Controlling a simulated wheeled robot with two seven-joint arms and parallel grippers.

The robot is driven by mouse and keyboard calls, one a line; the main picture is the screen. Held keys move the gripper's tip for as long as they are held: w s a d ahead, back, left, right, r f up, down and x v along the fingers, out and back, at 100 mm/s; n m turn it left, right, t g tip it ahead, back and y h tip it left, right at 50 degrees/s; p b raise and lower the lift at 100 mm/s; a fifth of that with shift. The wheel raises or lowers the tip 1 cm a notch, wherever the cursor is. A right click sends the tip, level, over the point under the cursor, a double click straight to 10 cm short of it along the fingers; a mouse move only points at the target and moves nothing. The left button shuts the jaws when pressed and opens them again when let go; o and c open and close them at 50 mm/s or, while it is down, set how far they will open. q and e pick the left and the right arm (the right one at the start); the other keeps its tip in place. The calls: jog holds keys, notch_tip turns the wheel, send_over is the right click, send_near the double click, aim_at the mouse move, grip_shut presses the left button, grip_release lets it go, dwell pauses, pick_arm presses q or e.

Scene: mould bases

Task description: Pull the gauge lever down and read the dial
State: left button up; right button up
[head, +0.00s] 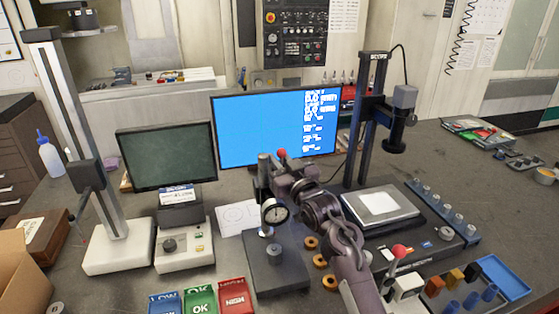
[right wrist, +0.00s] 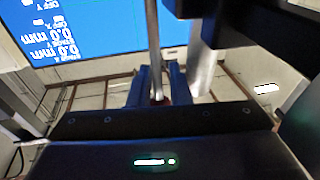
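The dial gauge (head: 275,211) has a round white face and sits on a stand with a dark base plate (head: 277,262). The pointer is too small to read. A red ball (head: 282,153), apparently the lever's knob, shows at the top of the stand, just above my right gripper (head: 290,177). In the right wrist view, the two blue fingers (right wrist: 161,85) stand close together. A little red shows between them beside a pale rod (right wrist: 153,45). The fingers hide most of the red knob, so grip contact is unclear. My left gripper is out of view.
Behind the gauge stands a blue-screened monitor (head: 262,130). A scope stand (head: 372,125) is at the right, and a dark-screened device (head: 167,157) at the left. LOW, OK and HIGH bins (head: 200,297) lie in front. Brass rings (head: 312,243) lie close beside the base.

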jog(key=shift+s, duration=0.1)
jog(key=shift+s+d+f, duration=0.1)
jog(key=shift+s+f, duration=0.05)
jog(key=shift+s, duration=0.1)
jog(key=b+v, duration=0.3)
jog(key=v, duration=0.4)
jog(key=shift+d, duration=0.1)
